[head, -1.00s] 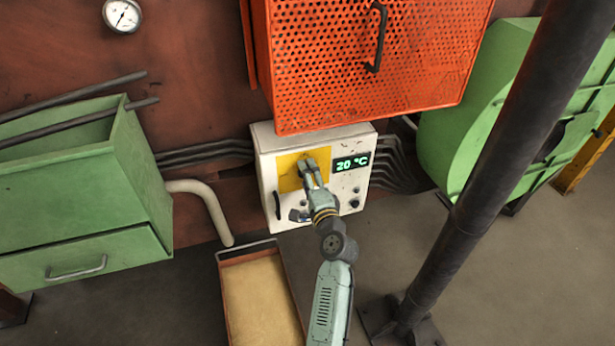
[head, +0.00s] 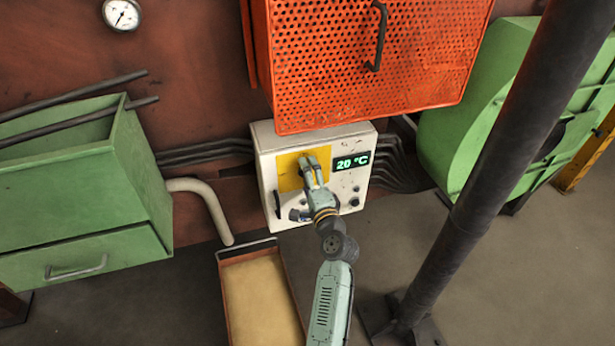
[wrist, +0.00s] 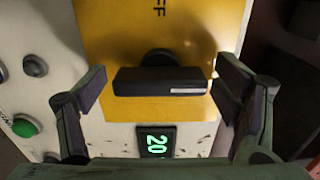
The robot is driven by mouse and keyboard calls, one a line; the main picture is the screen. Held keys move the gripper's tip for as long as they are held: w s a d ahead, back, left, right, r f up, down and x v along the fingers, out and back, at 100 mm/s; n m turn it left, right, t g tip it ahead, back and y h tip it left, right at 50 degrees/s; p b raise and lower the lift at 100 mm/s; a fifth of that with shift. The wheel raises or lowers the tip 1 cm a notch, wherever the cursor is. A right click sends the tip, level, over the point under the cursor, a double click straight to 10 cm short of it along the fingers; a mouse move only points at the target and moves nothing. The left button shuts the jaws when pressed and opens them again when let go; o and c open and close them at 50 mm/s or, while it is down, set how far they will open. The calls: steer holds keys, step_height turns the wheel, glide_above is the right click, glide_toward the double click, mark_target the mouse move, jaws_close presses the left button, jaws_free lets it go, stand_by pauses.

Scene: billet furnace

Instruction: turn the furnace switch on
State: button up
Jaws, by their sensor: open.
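The furnace switch is a dark rotary handle (wrist: 160,82) on a yellow plate (wrist: 190,25) of the white control box (head: 264,140). In the wrist view its bar lies across the picture, between the fingers of my gripper (wrist: 163,88). The fingers are open, one on each side of the bar, with gaps at both ends. Part of a label, "FF", shows on the plate. In the head view my gripper (head: 308,168) is in front of the yellow plate and hides most of the switch. The display (head: 352,162) reads 20 °C.
A perforated orange guard (head: 360,70) hangs just above the box. A dark post (head: 480,180) stands to the right of my arm. A tray (head: 225,290) is below the box. Buttons, one green (wrist: 25,126), sit on the box face.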

steer(key=v, duration=1.1)
steer(key=shift+s, duration=0.35)
steer(key=shift+d, duration=0.15)
